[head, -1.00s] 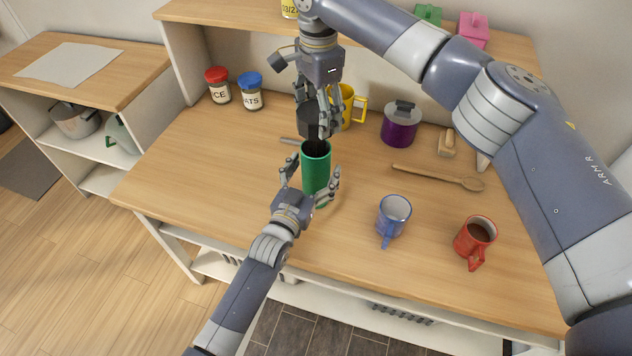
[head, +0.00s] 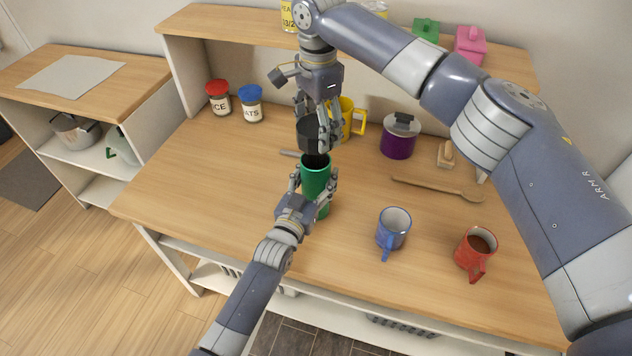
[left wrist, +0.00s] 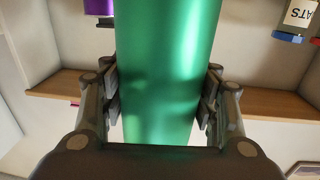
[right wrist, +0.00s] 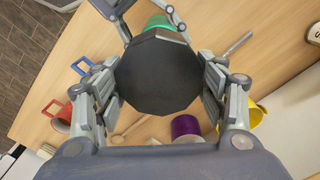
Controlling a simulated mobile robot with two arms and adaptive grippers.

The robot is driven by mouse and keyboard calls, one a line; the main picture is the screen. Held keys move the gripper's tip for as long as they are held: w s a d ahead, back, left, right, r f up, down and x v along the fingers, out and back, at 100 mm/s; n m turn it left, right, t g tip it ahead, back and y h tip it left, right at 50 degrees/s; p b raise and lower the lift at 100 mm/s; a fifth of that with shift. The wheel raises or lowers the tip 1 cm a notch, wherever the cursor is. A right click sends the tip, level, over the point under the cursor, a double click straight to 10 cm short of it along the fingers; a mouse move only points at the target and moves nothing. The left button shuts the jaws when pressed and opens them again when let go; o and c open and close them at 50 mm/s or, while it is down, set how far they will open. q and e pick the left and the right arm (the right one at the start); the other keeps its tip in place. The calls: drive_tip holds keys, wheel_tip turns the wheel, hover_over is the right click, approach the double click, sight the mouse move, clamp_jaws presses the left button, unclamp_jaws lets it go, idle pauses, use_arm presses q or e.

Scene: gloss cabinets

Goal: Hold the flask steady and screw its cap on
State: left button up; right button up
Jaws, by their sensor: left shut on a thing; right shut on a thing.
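The green flask (head: 316,174) stands upright on the wooden counter with its dark mouth open to view. My left gripper (head: 314,188) is shut around it; in the left wrist view the fingers press both sides of the green body (left wrist: 165,75). My right gripper (head: 320,130) is shut on the black cap (head: 309,137) and holds it above the flask mouth, apart from it. In the right wrist view the cap (right wrist: 158,75) fills the space between the fingers, and it hides most of the flask (right wrist: 158,22).
A yellow mug (head: 346,118) stands close behind my right gripper. A purple pot (head: 398,138), wooden spoon (head: 437,189), blue mug (head: 393,228) and red mug (head: 475,252) are to the right. Two jars (head: 219,97) (head: 250,103) stand back left. The counter's left part is clear.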

drive_tip(key=shift+f, duration=2.3)
drive_tip(key=shift+f, duration=0.85)
drive_tip(key=shift+f, duration=0.6)
